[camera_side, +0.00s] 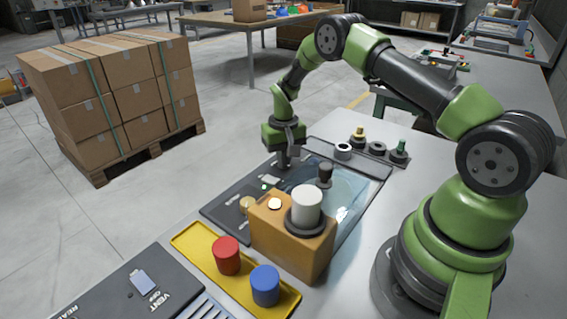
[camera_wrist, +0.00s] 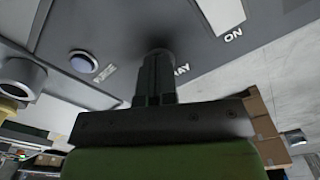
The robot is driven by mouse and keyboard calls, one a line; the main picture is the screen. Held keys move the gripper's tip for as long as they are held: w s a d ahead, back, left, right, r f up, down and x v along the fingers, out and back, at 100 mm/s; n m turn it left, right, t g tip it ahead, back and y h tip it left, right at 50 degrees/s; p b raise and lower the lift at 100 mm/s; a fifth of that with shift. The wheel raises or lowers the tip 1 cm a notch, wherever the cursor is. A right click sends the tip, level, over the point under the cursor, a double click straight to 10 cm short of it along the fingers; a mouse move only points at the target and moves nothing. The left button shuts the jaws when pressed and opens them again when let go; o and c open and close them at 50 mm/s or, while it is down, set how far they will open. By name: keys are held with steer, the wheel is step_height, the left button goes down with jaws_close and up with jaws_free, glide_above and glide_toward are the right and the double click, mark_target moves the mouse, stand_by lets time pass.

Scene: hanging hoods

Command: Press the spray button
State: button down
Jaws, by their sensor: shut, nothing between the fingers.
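In the side view my gripper (camera_side: 283,165) points down over the dark control panel (camera_side: 223,212), near its far edge. In the wrist view the shut, empty fingers (camera_wrist: 158,60) reach to the panel face, beside lettering that ends in "RAY" (camera_wrist: 182,70). I see no spray button; the fingers may cover it. I cannot tell whether the tips touch the panel. A round button with a pale blue cap (camera_wrist: 83,62) sits left of the fingers, by a partly readable label (camera_wrist: 103,76). A pale rectangular part (camera_wrist: 221,12) lies to the right, near "ON" (camera_wrist: 233,34).
An orange-brown block (camera_side: 290,245) with a white cylinder (camera_side: 306,205) stands in front of the panel. A yellow tray (camera_side: 205,250) holds a red cylinder (camera_side: 227,255) and a blue cylinder (camera_side: 265,286). A black knob (camera_side: 324,174) stands right of my gripper.

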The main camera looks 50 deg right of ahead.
steer(key=shift+r, duration=3.55)
jaws_free()
steer(key=s+a+r+t, duration=0.2)
steer(key=s+a+r, duration=0.15)
steer(key=r, duration=0.55)
steer(key=s+a+r+t, duration=0.1)
steer(key=s+a+r, duration=0.3)
steer(key=r, duration=0.6)
steer(key=s+a+r+n+t+y, duration=0.1)
steer(key=s+a+r+t, duration=0.1)
steer(key=s, duration=0.6)
steer(key=s+a+r+n+t+y, duration=0.1)
steer(key=s+a+t, duration=0.1)
steer(key=s+a, duration=0.3)
steer(key=s, duration=0.3)
steer(key=shift+s+a+r, duration=0.2)
steer(key=shift+a+r, duration=0.05)
steer(key=shift+r, duration=0.15)
